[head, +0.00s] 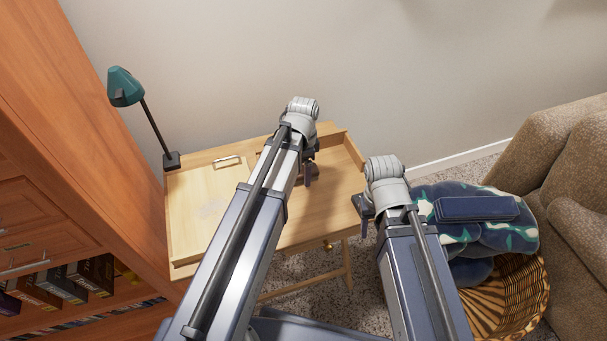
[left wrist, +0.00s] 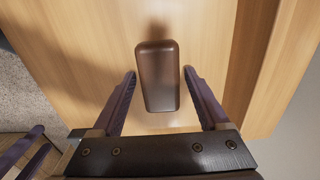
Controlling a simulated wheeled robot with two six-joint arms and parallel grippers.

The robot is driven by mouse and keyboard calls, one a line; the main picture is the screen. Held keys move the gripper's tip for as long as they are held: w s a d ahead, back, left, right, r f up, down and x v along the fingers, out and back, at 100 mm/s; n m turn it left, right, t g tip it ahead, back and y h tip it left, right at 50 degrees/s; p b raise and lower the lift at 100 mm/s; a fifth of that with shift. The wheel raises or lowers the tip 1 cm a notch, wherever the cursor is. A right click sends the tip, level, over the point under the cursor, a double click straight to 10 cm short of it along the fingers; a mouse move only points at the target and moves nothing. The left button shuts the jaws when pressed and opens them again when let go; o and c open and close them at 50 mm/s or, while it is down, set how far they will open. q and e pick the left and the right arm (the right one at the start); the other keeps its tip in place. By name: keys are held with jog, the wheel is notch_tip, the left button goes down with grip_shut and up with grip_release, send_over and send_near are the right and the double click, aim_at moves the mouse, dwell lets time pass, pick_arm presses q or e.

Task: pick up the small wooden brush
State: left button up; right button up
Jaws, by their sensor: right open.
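The small wooden brush (left wrist: 158,78) shows in the left wrist view as a smooth dark brown block with rounded corners, over the pale wooden desk top. My left gripper (left wrist: 160,73) is open, with one purple finger on each side of the brush and a gap on both sides. I cannot tell whether the fingertips are down at its height. In the head view my left gripper (head: 308,174) is over the desk, and its arm hides much of that area. My right gripper (head: 362,212) is open and empty off the desk's right edge.
The wooden desk (head: 335,190) has a raised rim at the back and right. A teal lamp (head: 126,88) and a wooden panel with a handle (head: 205,205) are at its left. A wicker basket (head: 515,295) with a patterned blue blanket (head: 490,240) stands right, beside a sofa (head: 575,190).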

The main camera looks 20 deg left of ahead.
pick_arm(q)
grip_shut()
dwell(0.4)
notch_tip(320, 180, up, 10)
jog(key=p, duration=1)
jog(key=shift+c, duration=1.7)
grip_release()
jog(key=c, duration=0.7)
jog(key=shift+o, duration=0.2)
jog(key=shift+s+a, duration=0.1)
jog(key=shift+s, duration=0.05)
